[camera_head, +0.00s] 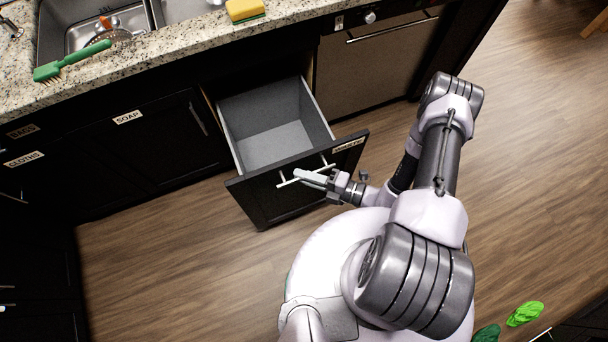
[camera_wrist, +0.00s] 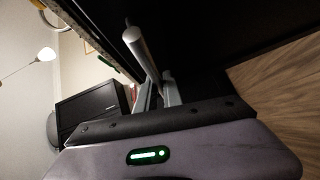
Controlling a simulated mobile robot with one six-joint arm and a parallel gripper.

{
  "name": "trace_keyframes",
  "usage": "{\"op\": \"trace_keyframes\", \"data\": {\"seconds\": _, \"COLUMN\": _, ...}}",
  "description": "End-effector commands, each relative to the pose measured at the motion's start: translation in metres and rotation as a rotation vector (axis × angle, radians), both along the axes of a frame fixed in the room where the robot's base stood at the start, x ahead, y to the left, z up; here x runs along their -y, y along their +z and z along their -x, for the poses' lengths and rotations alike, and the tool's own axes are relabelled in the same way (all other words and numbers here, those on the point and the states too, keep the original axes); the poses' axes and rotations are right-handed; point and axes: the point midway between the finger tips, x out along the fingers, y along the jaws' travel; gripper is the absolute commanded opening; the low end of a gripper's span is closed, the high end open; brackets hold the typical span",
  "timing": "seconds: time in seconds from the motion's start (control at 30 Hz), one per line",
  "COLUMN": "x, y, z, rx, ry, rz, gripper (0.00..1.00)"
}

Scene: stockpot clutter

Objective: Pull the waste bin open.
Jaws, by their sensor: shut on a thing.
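The waste bin (camera_head: 270,147) is a grey drawer with a black front (camera_head: 275,203) and a label reading waste at its top right corner. It stands pulled out from the cabinet, and its inside looks empty. A light bar handle (camera_head: 289,183) runs across the front. My gripper (camera_head: 312,178) is shut on this handle, coming from the right. In the wrist view the handle (camera_wrist: 141,50) is a pale rod that passes down to my gripper's fingers (camera_wrist: 160,92). The exact contact is partly hidden there.
A counter with a sink (camera_head: 100,25), a green brush (camera_head: 70,62) and a yellow sponge (camera_head: 245,10) lies above. A steel-fronted dishwasher (camera_head: 370,65) is right of the bin. Green crumpled things (camera_head: 525,314) lie on the floor at lower right. Floor left of the bin is clear.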

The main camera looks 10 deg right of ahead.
Motion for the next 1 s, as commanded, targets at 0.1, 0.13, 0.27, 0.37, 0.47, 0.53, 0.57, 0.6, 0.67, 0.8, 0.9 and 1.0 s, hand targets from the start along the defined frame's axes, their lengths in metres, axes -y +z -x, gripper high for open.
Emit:
{"op": "trace_keyframes", "data": {"seconds": 0.1, "x": 0.000, "y": 0.000, "z": 0.000, "rx": 0.001, "ry": -0.001, "rz": -0.001, "gripper": 0.00}}
{"op": "trace_keyframes", "data": {"seconds": 0.13, "x": 0.000, "y": 0.000, "z": 0.000, "rx": 0.001, "ry": -0.001, "rz": -0.001, "gripper": 0.00}}
{"op": "trace_keyframes", "data": {"seconds": 0.27, "x": 0.000, "y": 0.000, "z": 0.000, "rx": 0.000, "ry": -0.001, "rz": 0.000, "gripper": 0.00}}
{"op": "trace_keyframes", "data": {"seconds": 0.37, "x": 0.000, "y": 0.000, "z": -0.001, "rx": 0.000, "ry": -0.001, "rz": 0.000, "gripper": 0.28}}
{"op": "trace_keyframes", "data": {"seconds": 0.47, "x": 0.000, "y": 0.000, "z": 0.000, "rx": 0.000, "ry": -0.001, "rz": 0.000, "gripper": 0.33}}
{"op": "trace_keyframes", "data": {"seconds": 0.53, "x": 0.000, "y": 0.000, "z": 0.000, "rx": 0.000, "ry": -0.001, "rz": 0.000, "gripper": 0.33}}
{"op": "trace_keyframes", "data": {"seconds": 0.57, "x": 0.000, "y": 0.000, "z": 0.000, "rx": 0.000, "ry": -0.001, "rz": 0.000, "gripper": 0.33}}
{"op": "trace_keyframes", "data": {"seconds": 0.6, "x": 0.000, "y": 0.000, "z": 0.000, "rx": 0.000, "ry": -0.001, "rz": 0.000, "gripper": 0.33}}
{"op": "trace_keyframes", "data": {"seconds": 0.67, "x": 0.000, "y": 0.000, "z": 0.000, "rx": 0.000, "ry": -0.001, "rz": 0.000, "gripper": 0.33}}
{"op": "trace_keyframes", "data": {"seconds": 0.8, "x": 0.000, "y": 0.000, "z": 0.000, "rx": 0.000, "ry": -0.001, "rz": 0.000, "gripper": 0.33}}
{"op": "trace_keyframes", "data": {"seconds": 0.9, "x": 0.005, "y": 0.002, "z": 0.001, "rx": 0.000, "ry": -0.002, "rz": -0.001, "gripper": 0.33}}
{"op": "trace_keyframes", "data": {"seconds": 1.0, "x": 0.020, "y": 0.005, "z": 0.008, "rx": 0.000, "ry": -0.007, "rz": -0.001, "gripper": 0.33}}
